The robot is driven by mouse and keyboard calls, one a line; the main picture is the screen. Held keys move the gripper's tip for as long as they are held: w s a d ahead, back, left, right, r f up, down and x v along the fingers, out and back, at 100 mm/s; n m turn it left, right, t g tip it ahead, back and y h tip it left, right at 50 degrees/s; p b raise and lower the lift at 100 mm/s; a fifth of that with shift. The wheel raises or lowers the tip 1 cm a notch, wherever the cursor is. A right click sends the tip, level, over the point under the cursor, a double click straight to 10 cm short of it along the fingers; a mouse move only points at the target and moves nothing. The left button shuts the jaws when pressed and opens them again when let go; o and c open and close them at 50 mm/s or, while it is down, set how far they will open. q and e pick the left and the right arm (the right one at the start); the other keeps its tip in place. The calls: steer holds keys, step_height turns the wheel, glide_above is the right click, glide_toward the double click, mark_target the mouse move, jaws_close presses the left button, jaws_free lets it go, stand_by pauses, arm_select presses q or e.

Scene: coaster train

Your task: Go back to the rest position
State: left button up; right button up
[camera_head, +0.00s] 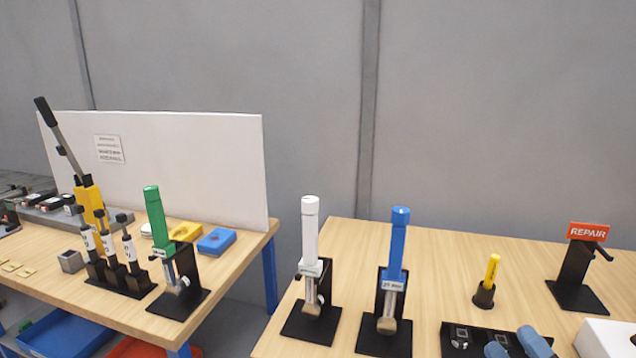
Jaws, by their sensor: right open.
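My right gripper (515,344) shows only at the bottom edge, right of centre, as two blue rounded fingertips with a gap between them. It is open, and I see nothing held in the gap. The fingertips appear in front of a black flat tray (460,338) on the right table (450,260). Whether they touch it I cannot tell. The rest of the right gripper is cut off by the frame. My left gripper is not in view.
On the right table stand a white-handled tool (310,230), a blue-handled tool (397,240), a yellow-handled tool (491,270) and a REPAIR sign (588,232). A white block (605,338) is at lower right. A green-handled tool (155,215) stands on the left table (100,305).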

steer(key=s+f+m+g+h, duration=0.3)
steer(key=s+f+m, duration=0.2)
steer(key=f, duration=0.4)
steer(key=s+a+f+m+g+h, duration=0.1)
steer(key=s+f+m+g+h, duration=0.2)
steer(key=s+f+m, duration=0.3)
steer(key=s+a+f+m+g+h, duration=0.1)
steer(key=s+f+m+g+h, duration=0.2)
steer(key=f+m, duration=0.5)
step_height(320, 180, down, 6)
steer(key=shift+s+a+f+m+g+h, duration=0.15)
steer(key=shift+s+m+g+h, duration=0.25)
steer(key=shift+s+g, duration=0.55)
